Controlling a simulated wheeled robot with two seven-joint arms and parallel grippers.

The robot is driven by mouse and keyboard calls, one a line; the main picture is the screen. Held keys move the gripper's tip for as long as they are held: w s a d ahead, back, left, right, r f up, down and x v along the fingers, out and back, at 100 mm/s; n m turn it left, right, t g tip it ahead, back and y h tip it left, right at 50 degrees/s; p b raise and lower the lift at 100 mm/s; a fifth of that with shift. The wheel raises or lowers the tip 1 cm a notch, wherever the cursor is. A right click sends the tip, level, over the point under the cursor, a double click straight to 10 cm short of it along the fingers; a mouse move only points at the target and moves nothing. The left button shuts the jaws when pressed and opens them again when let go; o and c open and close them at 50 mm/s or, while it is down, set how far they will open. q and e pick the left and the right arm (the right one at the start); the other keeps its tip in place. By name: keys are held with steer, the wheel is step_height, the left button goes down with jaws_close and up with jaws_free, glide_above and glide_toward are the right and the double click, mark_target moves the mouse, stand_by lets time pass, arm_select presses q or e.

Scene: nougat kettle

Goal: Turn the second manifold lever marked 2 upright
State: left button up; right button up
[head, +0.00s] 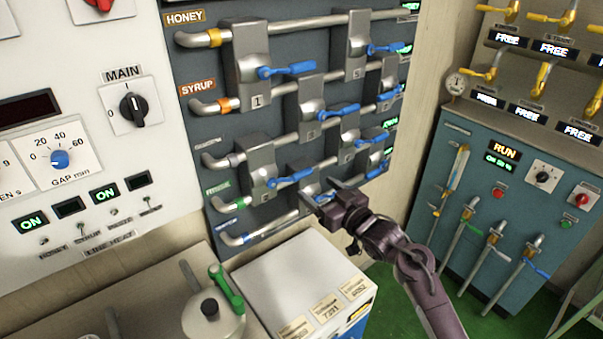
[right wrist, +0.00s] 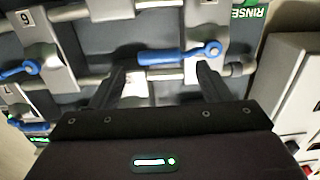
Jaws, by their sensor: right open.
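The grey manifold valve blocks carry blue levers, all lying roughly sideways. A block marked 1 (head: 250,65) is at upper left. The second-row block (head: 307,105) has a label too small to read, so I cannot confirm it is marked 2; its blue lever (head: 337,112) points right. My right gripper (head: 322,190) is open in front of the lower manifold, hiding part of a low block. In the right wrist view, a sideways blue lever (right wrist: 165,57) lies ahead, across the space between the open fingertips (right wrist: 160,72); contact is not clear. My left gripper is not in view.
Pipes marked HONEY (head: 200,38) and SYRUP (head: 214,107) cross the panel. A white box (head: 300,275) stands below the manifold. A pot with a green handle (head: 213,318) is at lower left. A teal control cabinet (head: 520,165) stands at right, beyond green floor.

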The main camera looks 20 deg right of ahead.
mark_target(304, 176)
steer(key=x, duration=0.2)
steer(key=p+x, duration=0.1)
steer(key=x, duration=0.4)
steer(key=shift+r+p, duration=0.35)
steer(key=shift+p, duration=0.05)
steer(key=shift+w+a+f, duration=0.1)
steer(key=shift+w, duration=0.25)
steer(key=c, duration=1.4)
